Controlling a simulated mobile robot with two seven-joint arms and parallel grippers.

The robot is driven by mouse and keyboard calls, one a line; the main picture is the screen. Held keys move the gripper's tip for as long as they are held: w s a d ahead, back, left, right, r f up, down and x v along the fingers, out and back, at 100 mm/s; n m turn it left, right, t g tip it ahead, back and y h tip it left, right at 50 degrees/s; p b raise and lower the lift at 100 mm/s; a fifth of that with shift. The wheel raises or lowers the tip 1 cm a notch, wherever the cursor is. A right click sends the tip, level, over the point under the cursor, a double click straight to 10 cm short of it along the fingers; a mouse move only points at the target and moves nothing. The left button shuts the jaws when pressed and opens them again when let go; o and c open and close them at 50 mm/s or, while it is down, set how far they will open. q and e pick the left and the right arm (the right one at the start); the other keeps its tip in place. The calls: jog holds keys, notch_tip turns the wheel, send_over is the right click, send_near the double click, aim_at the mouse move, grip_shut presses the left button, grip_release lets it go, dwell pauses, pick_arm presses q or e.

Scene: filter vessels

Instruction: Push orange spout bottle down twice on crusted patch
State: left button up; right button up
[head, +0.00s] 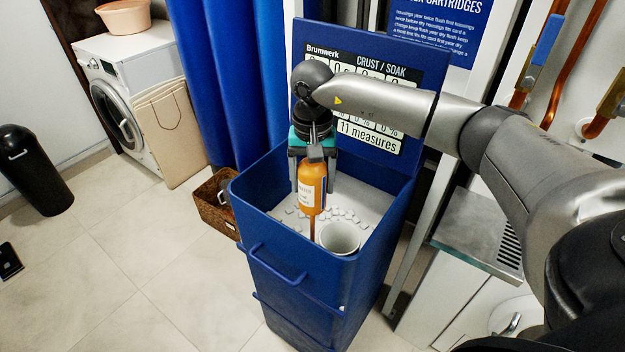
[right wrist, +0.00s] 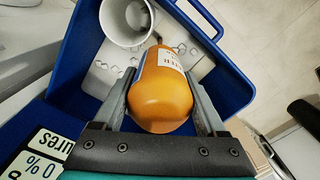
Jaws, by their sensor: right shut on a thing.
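The orange spout bottle (head: 311,185) is held upside down in the head view, its thin spout pointing down into the blue bin (head: 262,235). My right gripper (head: 313,163) is shut on it from above; in the right wrist view the orange bottle (right wrist: 163,90) sits between the two fingers. Below it is a pale grey surface (head: 372,205) with scattered whitish lumps (head: 346,213), which look like the crusted patch. I cannot tell whether the spout tip touches the surface. My left gripper is not in view.
A white cup (head: 340,238) stands in the bin's near right corner, close to the spout; it also shows in the right wrist view (right wrist: 127,22). The bin's blue walls surround the work area. A sign panel (head: 370,75) rises behind. A wicker basket (head: 217,203) stands left.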

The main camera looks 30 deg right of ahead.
aim_at(312, 168)
jog(key=shift+f+b, duration=0.55)
dwell(0.9)
dwell(0.4)
jog(key=shift+r+p, duration=1.6)
jog(key=shift+r, duration=0.7)
jog(key=shift+f, duration=0.1)
jog(key=shift+f+b, duration=1.35)
jog(key=shift+f, duration=0.25)
jog(key=shift+f+b, duration=0.5)
jog(key=shift+f, duration=0.1)
jog(key=shift+r, duration=0.1)
